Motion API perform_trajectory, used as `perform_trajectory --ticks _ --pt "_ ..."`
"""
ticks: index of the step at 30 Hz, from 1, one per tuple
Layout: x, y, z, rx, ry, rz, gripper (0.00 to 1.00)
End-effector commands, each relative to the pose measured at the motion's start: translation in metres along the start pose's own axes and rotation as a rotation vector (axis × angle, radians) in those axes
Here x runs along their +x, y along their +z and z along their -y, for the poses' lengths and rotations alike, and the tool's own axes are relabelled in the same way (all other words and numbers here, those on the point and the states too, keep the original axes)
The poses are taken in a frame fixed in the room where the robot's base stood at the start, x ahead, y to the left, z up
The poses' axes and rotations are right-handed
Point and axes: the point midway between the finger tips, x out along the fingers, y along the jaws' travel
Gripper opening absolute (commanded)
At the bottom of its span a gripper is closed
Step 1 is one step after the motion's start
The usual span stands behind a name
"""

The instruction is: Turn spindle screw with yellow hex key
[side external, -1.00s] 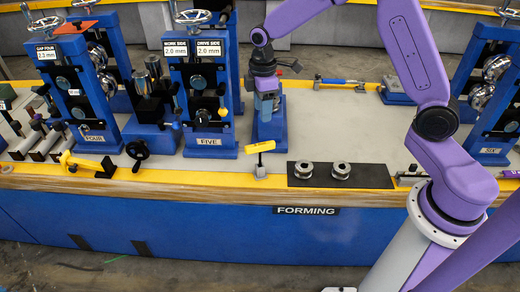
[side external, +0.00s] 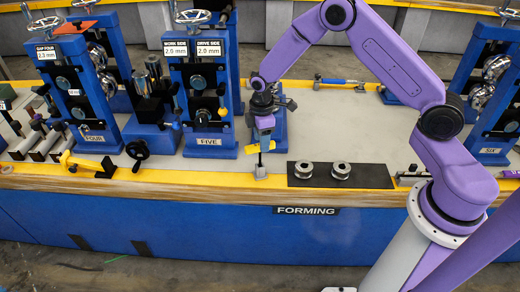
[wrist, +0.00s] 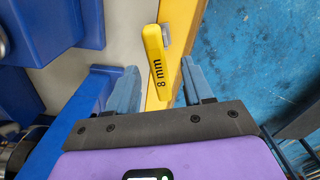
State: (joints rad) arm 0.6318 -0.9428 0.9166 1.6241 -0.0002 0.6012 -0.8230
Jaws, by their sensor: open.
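The yellow hex key (side external: 252,149), marked "8 mm" on its handle (wrist: 154,45) in the wrist view, stands upright in a small grey holder (side external: 260,172) at the front edge of the bench. My gripper (side external: 262,136) points down just above the handle, partly covering it in the side view. In the wrist view my gripper (wrist: 159,80) is open, with one finger on each side of the handle's line and nothing held. Stand FIVE (side external: 203,142) is behind and to the left, with spindle parts on its front. I cannot pick out the spindle screw itself.
A black mat with two metal rings (side external: 377,176) lies right of the holder. A yellow tool (side external: 80,163) lies at the front left. Bench right of the mat's back edge is mostly clear.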

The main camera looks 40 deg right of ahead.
Motion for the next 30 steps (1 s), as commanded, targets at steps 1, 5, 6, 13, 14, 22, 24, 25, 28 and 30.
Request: perform_trajectory --ticks 1,5,6,13,14,22,24,25,28,30 --pt "0.002 0.000 0.000 0.000 0.000 0.000 0.51" --pt "0.014 -0.002 0.000 -0.001 -0.001 0.001 0.51" --pt "0.020 -0.003 0.000 -0.001 -0.002 0.002 0.51" --pt "0.047 -0.004 -0.001 0.000 -0.001 0.001 0.51" --pt "0.049 -0.004 -0.001 0.000 -0.001 0.001 0.51" --pt "0.052 -0.005 -0.002 0.000 0.001 -0.001 0.51" --pt "0.052 -0.005 -0.002 0.000 0.001 -0.001 0.41" --pt "0.052 -0.005 -0.002 0.000 0.001 -0.001 0.32" --pt "0.052 -0.005 -0.002 0.000 0.000 -0.001 0.00" --pt "0.052 -0.005 -0.002 0.000 0.000 -0.001 0.00"
